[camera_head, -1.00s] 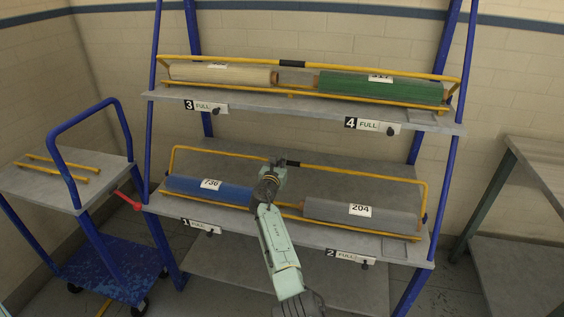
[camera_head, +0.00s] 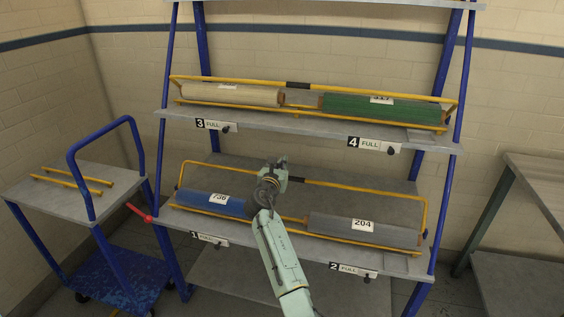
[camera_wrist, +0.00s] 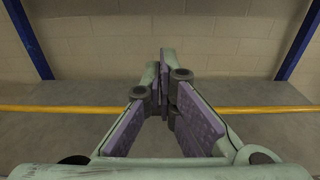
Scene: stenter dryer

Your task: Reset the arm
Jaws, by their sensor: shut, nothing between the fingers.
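My pale green arm (camera_head: 277,255) reaches up in front of the lower shelf in the head view. My gripper (camera_head: 282,161) is at its end, near the yellow rail, between the blue roll (camera_head: 212,202) and the grey roll (camera_head: 362,230). In the wrist view my gripper (camera_wrist: 166,62) has its purple-padded fingers drawn together at the tips, with nothing between them. It points toward the back wall over the yellow rail (camera_wrist: 250,110).
The blue-framed rack holds a cream roll (camera_head: 230,94) and a green roll (camera_head: 380,108) on its upper shelf (camera_head: 290,121). A blue trolley (camera_head: 85,190) stands left, carrying two yellow bars (camera_head: 73,182). A grey table (camera_head: 540,180) stands right.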

